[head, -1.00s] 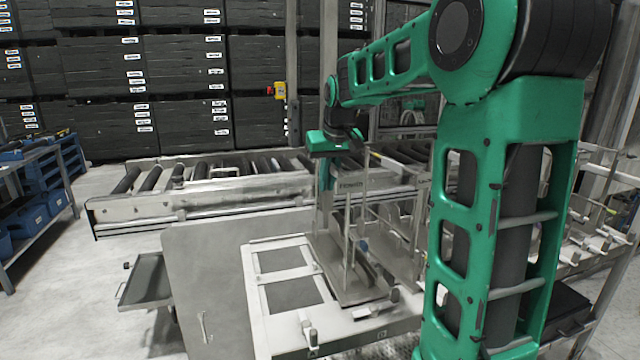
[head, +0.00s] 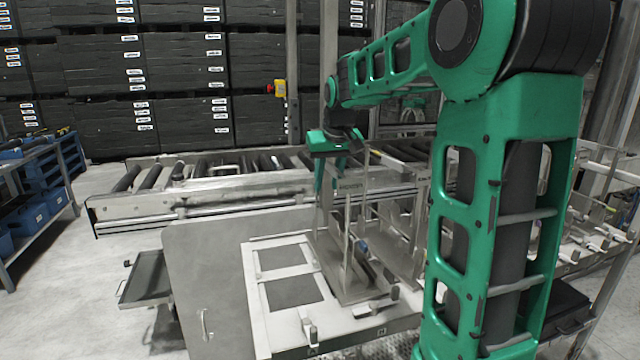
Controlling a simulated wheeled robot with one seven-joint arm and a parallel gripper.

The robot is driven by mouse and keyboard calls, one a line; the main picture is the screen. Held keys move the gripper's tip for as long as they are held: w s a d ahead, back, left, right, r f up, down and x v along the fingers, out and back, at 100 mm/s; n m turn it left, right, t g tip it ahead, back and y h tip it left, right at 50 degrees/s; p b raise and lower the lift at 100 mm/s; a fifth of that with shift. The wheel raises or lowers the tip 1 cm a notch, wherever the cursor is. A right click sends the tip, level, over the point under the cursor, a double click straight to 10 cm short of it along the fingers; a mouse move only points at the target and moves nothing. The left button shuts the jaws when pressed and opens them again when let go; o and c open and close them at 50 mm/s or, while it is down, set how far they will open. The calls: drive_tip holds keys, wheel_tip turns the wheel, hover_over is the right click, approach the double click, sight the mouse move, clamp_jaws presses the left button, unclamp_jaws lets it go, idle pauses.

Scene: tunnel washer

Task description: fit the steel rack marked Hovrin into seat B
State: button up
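A steel rack (head: 345,283) with a flat base and thin upright posts stands at the right part of a pale bench top (head: 258,318). A label strip (head: 351,184) sits high on it, too small to read. My gripper (head: 322,180) is at the rack's upper left, its green fingers pointing down beside the top of the frame. I cannot tell whether the fingers are closed on it. The bench's front edge has small letter marks; one by the left clamp (head: 309,332) looks like A, and the one below the rack (head: 382,331) is unclear.
A roller conveyor (head: 200,190) runs behind the bench. A grey panel (head: 205,275) and a small dark tray (head: 147,279) are to the left. More steel frames (head: 590,235) stand at the right behind my arm. A blue shelf unit (head: 40,190) is far left, with open floor between.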

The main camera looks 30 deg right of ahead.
drive_tip(key=shift+f, duration=0.1)
drive_tip(key=shift+s, duration=0.1)
drive_tip(key=v, duration=1)
drive_tip(key=shift+r, duration=0.45)
drive_tip(key=shift+s+d+r, duration=0.15)
drive_tip(key=shift+s, duration=0.05)
drive_tip(key=s+r+n+t+h, duration=0.25)
drive_tip(key=s+r+t, duration=0.35)
drive_tip(key=s+t, duration=0.45)
drive_tip(key=s+a+f+m+g+y, duration=0.15)
drive_tip(key=s+f+g, duration=0.4)
drive_tip(key=f, duration=0.55)
drive_tip(key=s+a+f+m+g+y, duration=0.15)
drive_tip(key=s+f+g, duration=0.35)
drive_tip(key=f, duration=0.6)
drive_tip(key=s+a+f+m+g+y, duration=0.1)
drive_tip(key=s+a+f+m+g, duration=0.1)
drive_tip(key=s+f+g, duration=0.2)
drive_tip(key=s+f, duration=0.3)
drive_tip(key=s, duration=0.4)
drive_tip(key=shift+a+f+m+g, duration=0.15)
drive_tip(key=shift+f+m+g, duration=0.05)
drive_tip(key=shift+m+g, duration=0.15)
